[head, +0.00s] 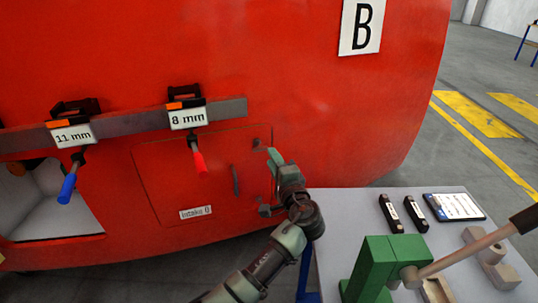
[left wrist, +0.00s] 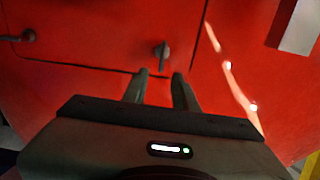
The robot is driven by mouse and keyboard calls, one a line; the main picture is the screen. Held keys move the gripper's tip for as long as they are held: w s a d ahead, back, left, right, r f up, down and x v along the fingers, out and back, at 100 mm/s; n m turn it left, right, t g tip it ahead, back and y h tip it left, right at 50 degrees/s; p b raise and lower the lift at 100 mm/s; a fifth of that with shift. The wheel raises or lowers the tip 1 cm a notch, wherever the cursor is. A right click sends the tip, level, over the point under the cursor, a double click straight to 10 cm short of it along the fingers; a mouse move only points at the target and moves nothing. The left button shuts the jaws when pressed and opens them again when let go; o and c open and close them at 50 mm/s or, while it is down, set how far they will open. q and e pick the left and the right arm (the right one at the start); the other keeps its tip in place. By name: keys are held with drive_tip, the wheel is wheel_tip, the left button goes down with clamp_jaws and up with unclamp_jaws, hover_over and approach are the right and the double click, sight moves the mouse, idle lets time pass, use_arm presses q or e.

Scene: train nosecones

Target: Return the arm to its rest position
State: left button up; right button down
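My left arm (head: 262,270) reaches up from the bottom of the head view. Its gripper (head: 269,183) is in front of the red nosecone (head: 300,70), at the right edge of the closed hatch (head: 175,175) labelled "Intake 0". In the left wrist view the gripper's two fingers (left wrist: 160,82) are apart with nothing between them. A dark latch (left wrist: 162,57) on the red surface shows just beyond the fingertips; I cannot tell whether they touch it. My right gripper is not in view.
A grey rail on the nosecone carries two drivers, labelled 11 mm (head: 68,185) and 8 mm (head: 197,155). An open intake is at far left. At right a table (head: 350,205) holds a green tool (head: 375,265), black items and a clipboard (head: 455,206).

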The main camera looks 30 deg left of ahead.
use_arm(q)
drive_tip(key=shift+s+d, duration=0.35)
drive_tip(key=shift+s, duration=0.05)
drive_tip(key=s+d+f+m+g+h, duration=0.1)
drive_tip(key=s+f+h, duration=0.15)
drive_tip(key=f, duration=0.95)
drive_tip(key=s+d+f+m+g+h, duration=0.1)
drive_tip(key=f+g+h, duration=0.15)
drive_tip(key=f, duration=1.05)
drive_tip(key=s+d+f+n+g+h, duration=0.1)
drive_tip(key=s+f+h, duration=0.1)
drive_tip(key=s+f, duration=0.65)
drive_tip(key=s+d+f+g+h, duration=0.15)
drive_tip(key=s+f, duration=0.35)
drive_tip(key=f, duration=0.7)
drive_tip(key=s+f+n+g+h, duration=0.1)
drive_tip(key=s+f, duration=0.5)
drive_tip(key=s, duration=0.7)
drive_tip(key=s+f+n+g+h, duration=0.1)
drive_tip(key=s+f+n+g, duration=0.2)
drive_tip(key=s, duration=1.1)
drive_tip(key=s+f+n+g+h, duration=0.1)
drive_tip(key=s+f+n, duration=0.3)
drive_tip(key=s+f, duration=0.5)
drive_tip(key=s+g, duration=0.1)
drive_tip(key=s, duration=0.4)
drive_tip(key=shift+s+f+h, duration=0.15)
drive_tip(key=shift+s+h, duration=0.05)
drive_tip(key=shift+h, duration=0.15)
